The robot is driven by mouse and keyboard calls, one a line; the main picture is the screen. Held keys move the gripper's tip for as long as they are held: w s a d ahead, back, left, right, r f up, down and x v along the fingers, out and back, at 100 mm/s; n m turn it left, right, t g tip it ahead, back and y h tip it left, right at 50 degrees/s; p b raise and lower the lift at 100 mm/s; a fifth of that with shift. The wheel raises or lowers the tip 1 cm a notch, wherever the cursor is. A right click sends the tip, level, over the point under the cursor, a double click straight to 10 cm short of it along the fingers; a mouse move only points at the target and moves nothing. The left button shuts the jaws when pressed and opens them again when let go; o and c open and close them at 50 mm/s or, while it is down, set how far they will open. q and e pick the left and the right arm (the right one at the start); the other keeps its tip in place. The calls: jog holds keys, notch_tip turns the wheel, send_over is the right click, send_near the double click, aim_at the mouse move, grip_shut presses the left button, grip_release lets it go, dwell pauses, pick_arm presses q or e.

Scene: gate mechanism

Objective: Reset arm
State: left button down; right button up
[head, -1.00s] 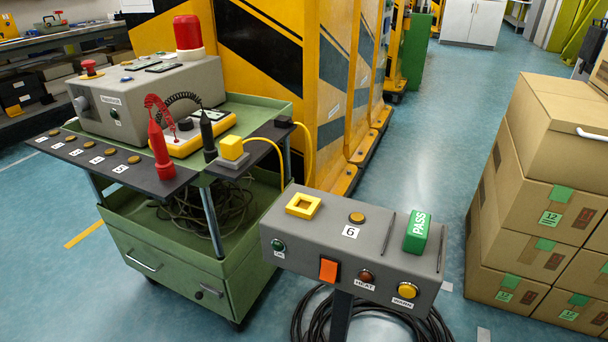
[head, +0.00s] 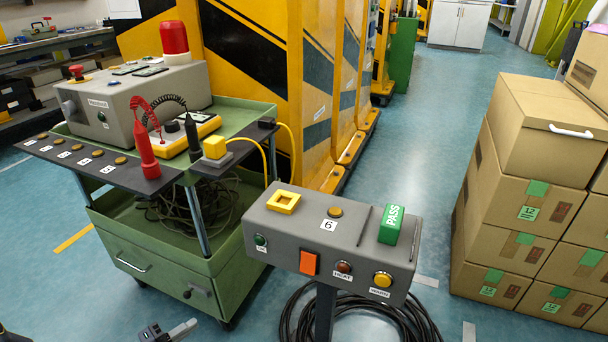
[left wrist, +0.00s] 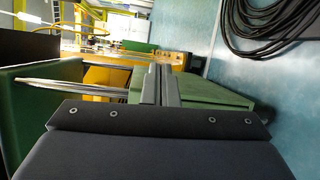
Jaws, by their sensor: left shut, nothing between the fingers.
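My left gripper (head: 184,330) shows at the bottom edge of the head view, left of the grey control box, low in front of the green cart. In the left wrist view its two fingers (left wrist: 160,86) lie together, shut with nothing between them. The grey control box (head: 318,240) on a post carries a yellow square frame, a green PASS block, an orange switch, several round buttons and a label 6. It is apart from the gripper. My right gripper is in neither view.
The green cart (head: 160,258) bears a grey instrument box (head: 130,98), red and black probes and a yellow block (head: 215,147). Stacked cartons (head: 530,190) stand at the right. Black cable (head: 390,318) lies coiled on the floor. Yellow barrier panels (head: 300,90) stand behind.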

pick_arm(q)
jog(key=s+d+r+m+g, duration=0.4)
jog(key=d+r+g, duration=0.1)
jog(key=r, duration=0.4)
jog(key=s+d+r+m+g, duration=0.4)
jog(key=r, duration=0.4)
jog(key=s+r+m+t+y, duration=0.1)
jog(key=s+r+y, duration=0.25)
jog(key=s, duration=0.25)
jog(key=s+r+t+y, duration=0.1)
jog(key=s+r+y, duration=0.2)
jog(key=s+y, duration=0.3)
notch_tip(320, 180, up, 32)
jog(key=h+p, duration=0.1)
jog(key=p, duration=3)
jog(key=shift+s+p, duration=0.3)
jog(key=shift+s, duration=0.1)
jog(key=shift+a, duration=0.1)
